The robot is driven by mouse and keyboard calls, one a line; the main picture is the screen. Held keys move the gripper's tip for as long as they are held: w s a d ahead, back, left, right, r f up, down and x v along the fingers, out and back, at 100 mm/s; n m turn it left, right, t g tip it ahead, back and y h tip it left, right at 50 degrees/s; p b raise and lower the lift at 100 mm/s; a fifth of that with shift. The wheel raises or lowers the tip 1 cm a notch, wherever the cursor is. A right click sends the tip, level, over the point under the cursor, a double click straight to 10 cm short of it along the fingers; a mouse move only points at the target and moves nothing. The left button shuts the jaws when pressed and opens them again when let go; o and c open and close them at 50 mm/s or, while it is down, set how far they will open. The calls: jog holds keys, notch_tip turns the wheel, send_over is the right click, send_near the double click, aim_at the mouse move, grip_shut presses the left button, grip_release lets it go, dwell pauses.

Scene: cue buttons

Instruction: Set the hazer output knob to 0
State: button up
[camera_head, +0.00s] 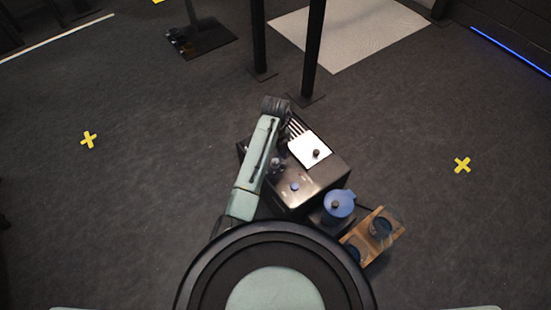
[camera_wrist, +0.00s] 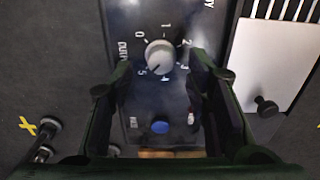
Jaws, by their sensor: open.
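The hazer is a dark glossy box (camera_head: 318,181) in front of me in the head view. Its output knob (camera_wrist: 159,56) is round and pale grey in the wrist view, on a dark panel with a ring of numbers from 0 to 5. A dark mark at the knob's lower left points toward the 5; the 0 is at its upper left. My gripper (camera_wrist: 161,70) is open, with one dark finger on each side of the knob and gaps visible beside it. Whether the fingers are at knob height cannot be told. In the head view my arm covers the box's left side.
A blue button (camera_wrist: 160,127) sits below the knob. A white plate with a dark knob (camera_head: 316,153) is on the box's right. A blue lidded container (camera_head: 339,204) and a wooden holder (camera_head: 396,224) stand at the near right. Black posts (camera_head: 313,50) rise behind. Floor is clear either side.

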aim_at(275, 163)
jog(key=shift+f, duration=1.25)
jog(key=shift+c, duration=0.4)
grip_shut()
